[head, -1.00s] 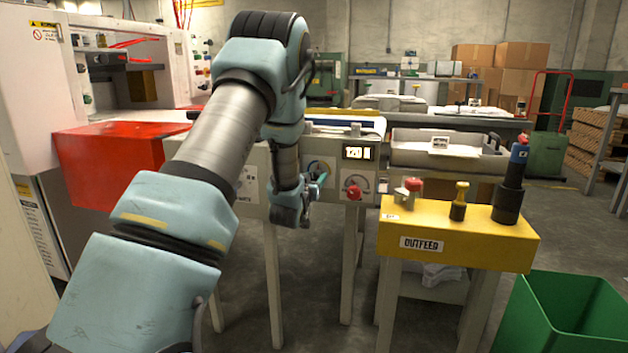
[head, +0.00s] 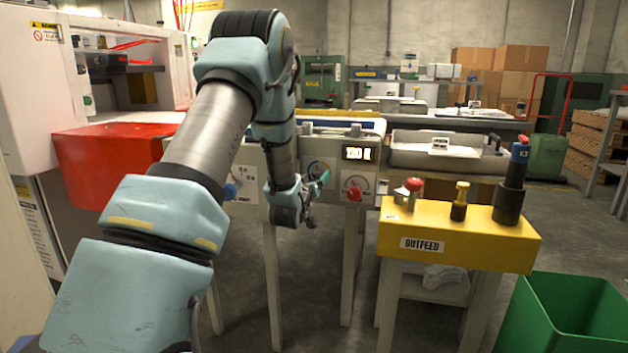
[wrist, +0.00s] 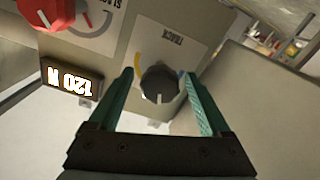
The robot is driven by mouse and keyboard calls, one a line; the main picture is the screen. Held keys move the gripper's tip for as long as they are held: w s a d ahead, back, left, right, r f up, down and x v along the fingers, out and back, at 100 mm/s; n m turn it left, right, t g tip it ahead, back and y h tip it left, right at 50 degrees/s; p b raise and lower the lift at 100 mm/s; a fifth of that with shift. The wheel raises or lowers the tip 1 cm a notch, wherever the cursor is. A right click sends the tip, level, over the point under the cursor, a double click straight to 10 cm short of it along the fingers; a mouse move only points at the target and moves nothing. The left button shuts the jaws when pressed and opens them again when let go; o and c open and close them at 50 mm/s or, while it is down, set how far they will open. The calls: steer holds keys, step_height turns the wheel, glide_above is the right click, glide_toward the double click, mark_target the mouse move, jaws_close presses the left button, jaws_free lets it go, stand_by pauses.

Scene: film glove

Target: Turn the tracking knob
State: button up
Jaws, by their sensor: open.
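The tracking knob (wrist: 160,84) is dark and round with a pale pointer line, under a plate marked TRACK (wrist: 172,42) in the wrist view. My gripper (wrist: 158,76) is open, with one teal finger on each side of the knob. Gaps show between the fingers and the knob, and nothing is held. In the head view my gripper (head: 324,178) is in front of the grey machine panel, beside a dial plate (head: 316,166). The arm and gripper hide the knob there.
A red knob (head: 354,192) and a lit display reading 120 N (head: 357,153) are to the right on the panel. A yellow OUTFEED stand (head: 455,245) and green bin (head: 570,315) stand at right.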

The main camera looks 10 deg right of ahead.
steer(key=p+v, duration=0.1)
steer(key=v, duration=0.9)
steer(key=shift+s+a, duration=0.15)
steer(key=shift+s, duration=0.25)
